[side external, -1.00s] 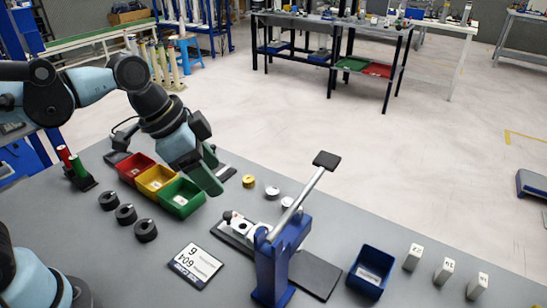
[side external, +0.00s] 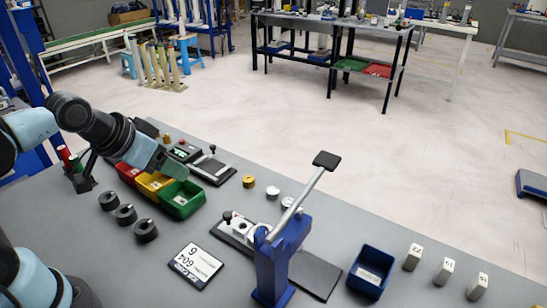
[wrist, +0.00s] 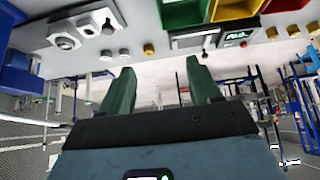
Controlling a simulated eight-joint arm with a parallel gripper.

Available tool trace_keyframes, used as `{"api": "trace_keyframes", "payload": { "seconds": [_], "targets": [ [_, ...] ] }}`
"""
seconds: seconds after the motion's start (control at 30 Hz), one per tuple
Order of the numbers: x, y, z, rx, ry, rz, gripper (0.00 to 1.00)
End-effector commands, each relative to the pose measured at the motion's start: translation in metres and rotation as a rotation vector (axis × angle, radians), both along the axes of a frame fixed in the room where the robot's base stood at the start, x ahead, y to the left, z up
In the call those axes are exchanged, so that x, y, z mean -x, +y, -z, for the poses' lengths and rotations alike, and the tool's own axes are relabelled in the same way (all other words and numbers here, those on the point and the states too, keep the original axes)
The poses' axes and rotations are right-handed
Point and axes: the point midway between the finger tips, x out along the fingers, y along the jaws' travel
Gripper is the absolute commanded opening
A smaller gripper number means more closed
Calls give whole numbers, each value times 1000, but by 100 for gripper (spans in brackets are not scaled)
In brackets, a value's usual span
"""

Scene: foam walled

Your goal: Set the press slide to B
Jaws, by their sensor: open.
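The blue press (side external: 280,258) stands at the front middle of the grey table, its long silver lever (side external: 300,203) raised towards a black pad. At its foot is the press slide (side external: 243,230), a pale fixture plate with round seats on a dark base and a small black knob at its far left end. The slide also shows at the upper left of the wrist view (wrist: 80,30). I cannot read a B mark. My gripper (side external: 180,170), with green fingers, is above the coloured bins, well left of the slide. In the wrist view my gripper (wrist: 160,66) is open and empty.
Red, yellow and green bins (side external: 183,210) stand in a row, with several black knobbed cylinders (side external: 146,230) in front. A device with a small display (side external: 186,151) and a black levered plate (side external: 213,168) sit behind. A blue bin (side external: 371,271) and white blocks stand right.

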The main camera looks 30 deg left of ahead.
Motion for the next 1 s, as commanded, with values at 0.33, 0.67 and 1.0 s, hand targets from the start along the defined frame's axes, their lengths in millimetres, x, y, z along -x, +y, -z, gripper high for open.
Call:
{"api": "trace_keyframes", "payload": {
  "seconds": [0.33,0.67,1.0],
  "targets": [
    [0,0,0,0,1,1,63],
    [-4,-9,-1,-34,64,135,48],
    [-16,-44,-1,-85,209,673,48]
  ]
}}
